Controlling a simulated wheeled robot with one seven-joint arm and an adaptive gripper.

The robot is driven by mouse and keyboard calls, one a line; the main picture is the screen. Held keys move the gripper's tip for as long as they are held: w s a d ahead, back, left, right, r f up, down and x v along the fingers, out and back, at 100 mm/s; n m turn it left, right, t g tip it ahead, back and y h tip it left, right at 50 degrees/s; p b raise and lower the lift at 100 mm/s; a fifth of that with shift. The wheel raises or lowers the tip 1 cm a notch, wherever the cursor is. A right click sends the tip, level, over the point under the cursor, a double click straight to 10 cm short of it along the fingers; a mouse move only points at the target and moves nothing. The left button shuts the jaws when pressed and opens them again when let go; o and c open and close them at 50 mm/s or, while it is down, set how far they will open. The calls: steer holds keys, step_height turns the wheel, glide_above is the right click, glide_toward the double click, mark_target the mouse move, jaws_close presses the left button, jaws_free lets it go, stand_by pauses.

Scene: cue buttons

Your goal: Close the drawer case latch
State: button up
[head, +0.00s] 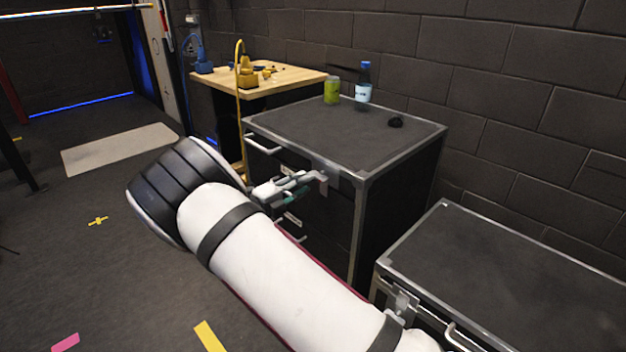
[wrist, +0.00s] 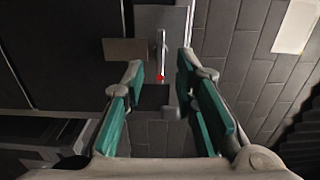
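The drawer case (head: 400,190) is black with metal edges and stands against the wall, right of centre in the head view. Its latch shows in the wrist view as a thin pale metal bar (wrist: 161,45) on a grey plate (wrist: 178,18). My gripper (head: 300,186) is at the upper front of the case, near its right corner. In the wrist view my gripper (wrist: 160,68) is open, with teal pads on both sides and nothing held. The latch bar lies between the fingertips in the picture; contact is not visible. My arm hides part of the drawer fronts.
A second black case (head: 510,275) is at lower right. A wooden table (head: 285,78) stands behind. Floor at left is mostly clear.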

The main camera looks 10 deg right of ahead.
steer(key=v, duration=0.6)
